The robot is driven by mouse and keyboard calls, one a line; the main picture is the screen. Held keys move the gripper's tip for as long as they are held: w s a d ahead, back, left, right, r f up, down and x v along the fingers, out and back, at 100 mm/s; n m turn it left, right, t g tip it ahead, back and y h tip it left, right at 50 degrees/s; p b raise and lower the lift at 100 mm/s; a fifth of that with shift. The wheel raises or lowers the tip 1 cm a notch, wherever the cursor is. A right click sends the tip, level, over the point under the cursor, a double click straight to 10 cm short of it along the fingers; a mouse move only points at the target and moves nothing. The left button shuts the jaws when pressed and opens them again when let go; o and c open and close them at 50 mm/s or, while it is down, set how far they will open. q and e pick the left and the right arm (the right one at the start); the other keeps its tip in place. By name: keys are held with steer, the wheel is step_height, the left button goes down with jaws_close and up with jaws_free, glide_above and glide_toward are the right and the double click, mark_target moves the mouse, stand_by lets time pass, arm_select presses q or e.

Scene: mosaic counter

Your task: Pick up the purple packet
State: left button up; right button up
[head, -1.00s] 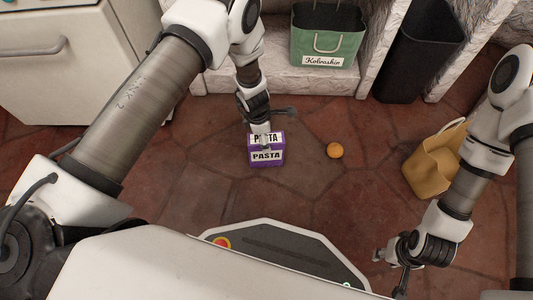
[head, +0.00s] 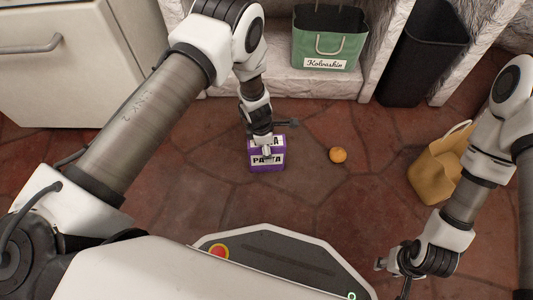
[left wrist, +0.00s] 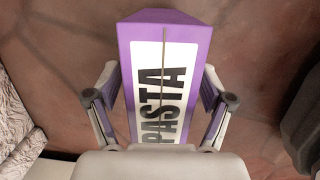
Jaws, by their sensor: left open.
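The purple packet (head: 267,164) is a box with a white PASTA label, standing on the red stone floor. My left gripper (head: 266,150) is right over it in the head view and hides part of its lettering. In the left wrist view the packet (left wrist: 163,75) lies between the two spread fingers of my left gripper (left wrist: 160,88), with a gap visible on each side. The packet's lower end is hidden behind the gripper's body. My right gripper (head: 393,275) hangs low at the right, away from the packet; its finger gap is too small to make out.
An orange ball-like fruit (head: 338,155) lies right of the packet. A tan bag (head: 432,177) stands farther right, near my right arm. A green bag (head: 328,40) sits on a white ledge, with a black bin (head: 420,60) beside it. Floor around the packet is clear.

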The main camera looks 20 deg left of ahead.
arm_select(q)
jaws_close()
steer(key=shift+r, duration=0.15)
